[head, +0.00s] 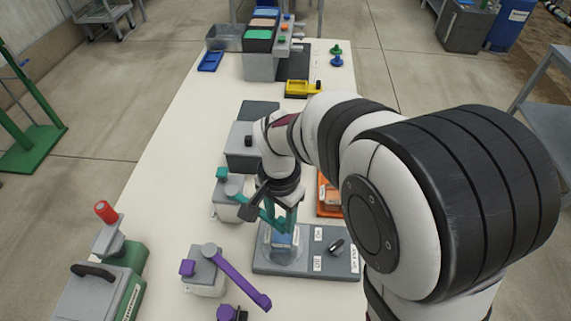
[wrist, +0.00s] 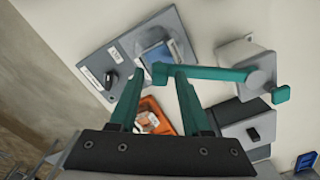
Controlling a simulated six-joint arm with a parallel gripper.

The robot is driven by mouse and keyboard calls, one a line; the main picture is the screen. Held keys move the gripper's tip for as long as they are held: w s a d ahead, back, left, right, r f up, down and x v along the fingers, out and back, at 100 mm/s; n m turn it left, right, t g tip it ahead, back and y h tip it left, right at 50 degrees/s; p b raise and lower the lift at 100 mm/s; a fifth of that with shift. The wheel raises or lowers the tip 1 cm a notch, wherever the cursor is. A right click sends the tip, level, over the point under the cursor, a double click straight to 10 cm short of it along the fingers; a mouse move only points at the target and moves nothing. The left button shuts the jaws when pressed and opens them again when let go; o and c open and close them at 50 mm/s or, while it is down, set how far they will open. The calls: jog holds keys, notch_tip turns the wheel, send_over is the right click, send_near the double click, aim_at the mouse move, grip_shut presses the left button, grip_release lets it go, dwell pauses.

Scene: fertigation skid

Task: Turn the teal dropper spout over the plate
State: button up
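Contact cannot be told.
A purple spout (head: 240,276) on another grey block stands in front. An orange tray (head: 327,203) lies behind the board, partly hidden by my arm. Grey boxes (head: 243,150) stand behind the teal dispenser.

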jog(key=shift+o, duration=0.2)
jog(key=shift+r, duration=0.1)
notch_tip(320, 180, up, 16)
jog(key=shift+f, duration=0.2)
jog(key=shift+s+d, duration=0.1)
jog(key=s+d+f, duration=0.2)
jog(key=s+d, duration=0.1)
jog(key=s, duration=0.3)
jog(key=s+d+f+y, duration=0.1)
jog(key=s+d+f, duration=0.2)
jog(key=s, duration=0.3)
jog(key=s+d+f+n, duration=0.1)
jog(key=s+d+f, duration=0.2)
jog(key=s, duration=0.3)
jog(key=shift+d+y, duration=0.4)
jog(key=shift+d, duration=0.45)
